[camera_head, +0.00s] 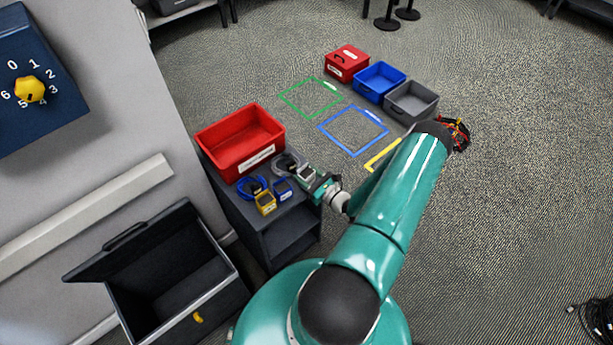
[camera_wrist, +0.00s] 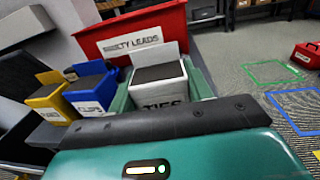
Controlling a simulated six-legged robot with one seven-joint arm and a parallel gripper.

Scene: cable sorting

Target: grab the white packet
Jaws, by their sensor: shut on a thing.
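The white packet (camera_wrist: 160,85), an open-topped box with a dark top and the label "TIES", stands between the green fingers of my gripper (camera_wrist: 163,98) in the wrist view. The fingers are shut on its sides. In the head view the white packet (camera_head: 306,173) shows small at the end of my gripper (camera_head: 314,182), over the right part of the grey cabinet top. My gripper's body hides the packet's lower part in the wrist view, so I cannot tell whether it touches the cabinet.
A blue packet (camera_head: 283,188) and a yellow packet (camera_head: 265,202) stand to the left, near coiled cables (camera_head: 252,187). An open black case (camera_head: 160,280) is at lower left. Floor outlines and bins lie beyond.

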